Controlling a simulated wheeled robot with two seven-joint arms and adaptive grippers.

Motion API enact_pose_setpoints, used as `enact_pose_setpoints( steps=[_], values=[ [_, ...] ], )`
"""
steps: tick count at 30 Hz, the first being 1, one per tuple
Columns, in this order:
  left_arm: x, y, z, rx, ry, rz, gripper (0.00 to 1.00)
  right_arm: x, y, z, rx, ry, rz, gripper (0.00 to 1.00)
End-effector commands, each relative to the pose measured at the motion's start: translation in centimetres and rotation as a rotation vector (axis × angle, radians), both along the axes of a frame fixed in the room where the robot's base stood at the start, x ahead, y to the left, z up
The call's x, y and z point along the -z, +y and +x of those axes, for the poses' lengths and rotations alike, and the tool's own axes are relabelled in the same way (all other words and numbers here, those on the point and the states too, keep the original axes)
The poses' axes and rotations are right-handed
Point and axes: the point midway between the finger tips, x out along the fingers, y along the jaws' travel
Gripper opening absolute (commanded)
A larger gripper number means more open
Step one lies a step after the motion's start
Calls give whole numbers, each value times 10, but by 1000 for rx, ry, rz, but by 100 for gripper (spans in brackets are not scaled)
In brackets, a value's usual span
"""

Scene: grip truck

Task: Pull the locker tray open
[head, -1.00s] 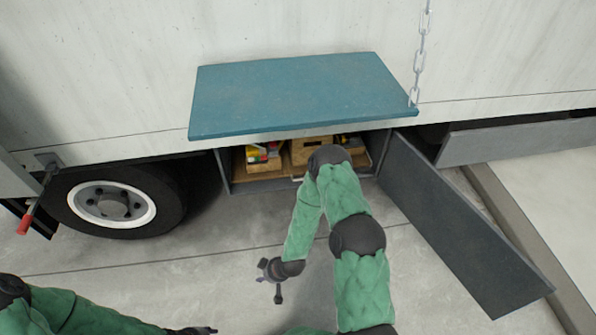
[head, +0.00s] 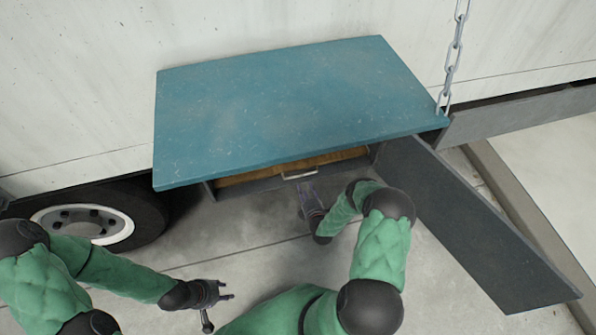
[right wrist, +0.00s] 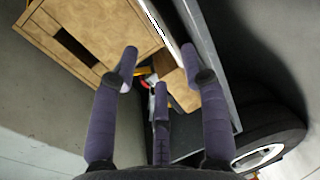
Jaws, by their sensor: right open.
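In the head view, the locker tray (head: 250,185) shows as a wood-lined tray with a dark front edge under the teal shelf. Its pale bar handle (head: 299,174) is on the front. My right gripper (head: 306,188) is open just in front of and below the handle; I cannot tell whether it touches it. In the right wrist view, the open fingers (right wrist: 160,65) spread over the locker opening; the handle is not clear there. My left gripper (head: 225,292) is open and empty over the pavement at lower left.
The teal shelf (head: 290,105) overhangs the locker and hides most of its inside. A grey door (head: 470,225) stands open at the right. A truck wheel (head: 85,222) is at the left. A wooden box (right wrist: 95,35) shows in the right wrist view. Pavement in front is clear.

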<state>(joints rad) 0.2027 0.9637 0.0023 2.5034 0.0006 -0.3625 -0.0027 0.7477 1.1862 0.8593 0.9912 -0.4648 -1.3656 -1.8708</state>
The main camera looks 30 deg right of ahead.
Motion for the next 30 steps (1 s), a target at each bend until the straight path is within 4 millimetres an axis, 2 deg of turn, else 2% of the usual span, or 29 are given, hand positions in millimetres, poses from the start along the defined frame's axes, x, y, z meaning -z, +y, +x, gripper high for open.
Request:
enact_pose_setpoints(
  steps=[10,16,21,30],
  values=[
    [26,0,0,0,1,0,40,14,-13,56,-2,-3,0,45],
    [38,0,0,0,0,0,40,20,-19,83,-2,-2,2,45],
    [43,0,0,0,0,0,40,21,-22,95,0,0,3,45],
    [43,0,0,0,0,0,40,20,-23,97,1,0,3,45]
  ],
)
